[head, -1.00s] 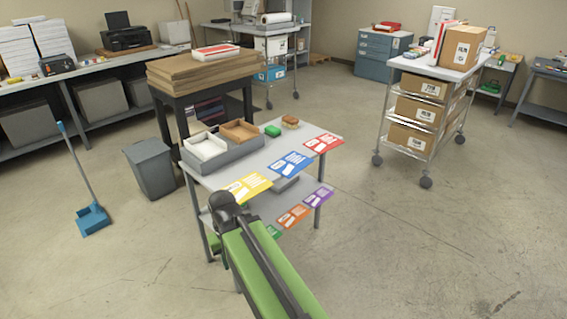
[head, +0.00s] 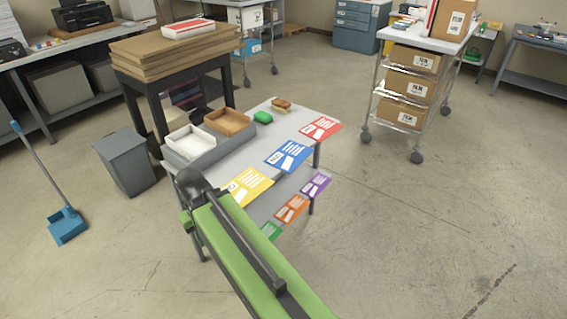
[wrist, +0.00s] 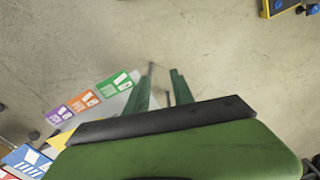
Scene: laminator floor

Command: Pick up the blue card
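The blue card (head: 288,155) lies on the table top (head: 235,150) between the yellow card (head: 246,186) and the red card (head: 320,128), partly over the front edge. It also shows at the lower left of the wrist view (wrist: 27,160), cut by the frame. My gripper (wrist: 160,86) shows two green fingers standing apart with bare floor seen between them. It holds nothing and is off to the side of the cards. In the head view my arm reaches to the near left corner of the table and mostly hides the gripper.
Purple, orange and green cards (head: 291,208) lie on the lower shelf. A grey bin (head: 126,165) stands left.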

